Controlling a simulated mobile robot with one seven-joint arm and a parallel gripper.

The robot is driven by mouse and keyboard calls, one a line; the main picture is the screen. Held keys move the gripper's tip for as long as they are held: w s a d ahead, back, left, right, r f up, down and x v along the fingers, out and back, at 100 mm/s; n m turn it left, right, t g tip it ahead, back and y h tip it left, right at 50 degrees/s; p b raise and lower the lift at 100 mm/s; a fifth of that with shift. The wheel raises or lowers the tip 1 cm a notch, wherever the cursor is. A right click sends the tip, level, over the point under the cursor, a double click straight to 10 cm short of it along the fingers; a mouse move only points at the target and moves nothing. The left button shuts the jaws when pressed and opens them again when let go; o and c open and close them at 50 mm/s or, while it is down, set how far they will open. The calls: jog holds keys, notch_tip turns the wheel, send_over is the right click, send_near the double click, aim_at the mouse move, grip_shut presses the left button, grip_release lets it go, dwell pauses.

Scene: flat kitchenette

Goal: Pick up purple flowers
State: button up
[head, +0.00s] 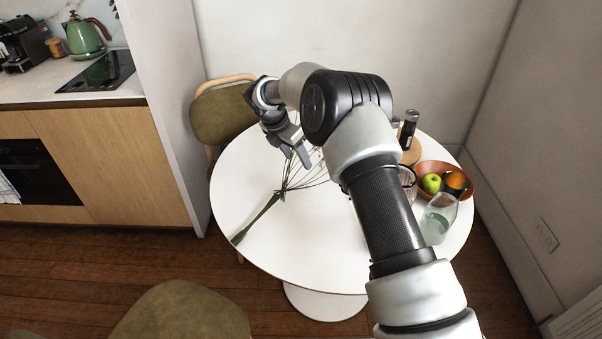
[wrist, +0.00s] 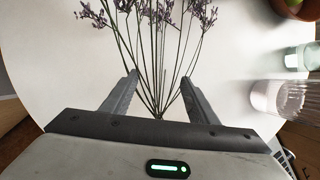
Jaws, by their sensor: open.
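The purple flowers (wrist: 160,50) lie on the white round table, with thin dark stems and small purple blooms at the top of the wrist view. In the head view their stems (head: 262,213) run toward the table's left front edge, and my arm hides the blooms. My gripper (wrist: 157,80) is open, with its two fingers on either side of the gathered stems in the wrist view. In the head view my gripper (head: 303,150) is over the stems. I cannot tell how far the fingers are above the table.
On the right of the round table (head: 300,265) stand a fruit bowl (head: 465,194), a glass carafe (head: 438,220) and a dark-topped grinder (head: 408,129). Chairs stand behind (head: 221,115) and in front (head: 180,312). The table's left part is clear around the stems.

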aim_at(301, 164)
jog(key=x, duration=0.4)
jog(key=shift+f, duration=0.25)
jog(key=x, duration=0.3)
jog(key=b+x, duration=0.1)
jog(key=shift+s+f, duration=0.3)
jog(key=shift+f, duration=0.15)
jog(key=shift+w+d+f, duration=0.1)
jog(key=shift+w+f, duration=0.05)
jog(key=shift+f, duration=0.1)
jog(key=shift+r, duration=0.1)
jog(key=c, duration=1.1)
